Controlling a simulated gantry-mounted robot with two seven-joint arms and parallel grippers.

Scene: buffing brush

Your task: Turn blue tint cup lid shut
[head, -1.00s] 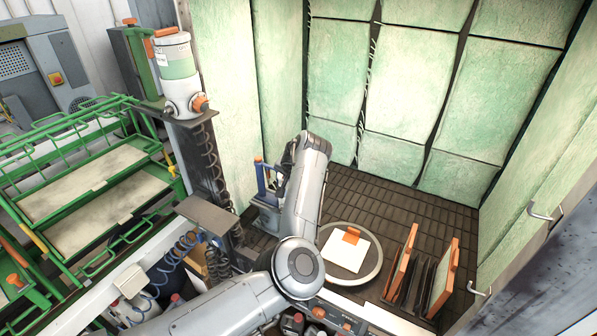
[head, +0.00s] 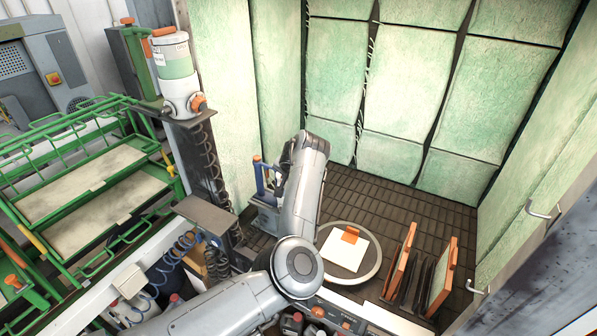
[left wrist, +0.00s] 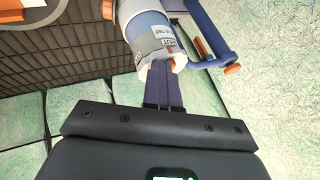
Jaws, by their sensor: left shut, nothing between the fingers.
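The tint cup (left wrist: 148,38) shows in the left wrist view as a grey and blue cylinder with printed labels, one partly readable as "SHUT". Its pale notched lid (left wrist: 160,62) faces my left gripper (left wrist: 164,68). The dark fingers are shut with nothing between them, and their tips are at or very close to the lid's edge; I cannot tell if they touch. A blue handle-like frame with an orange end (left wrist: 232,69) is beside the cup. In the head view, the blue frame (head: 262,178) stands left of my arm, which hides most of the cup. My right gripper is not in view.
A round turntable (head: 371,270) holds a white panel with an orange block (head: 350,235). Orange-edged panels (head: 441,275) stand to its right. Padded green walls enclose the booth. A dark post with a coiled hose and a green-white canister (head: 174,60) stands at left.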

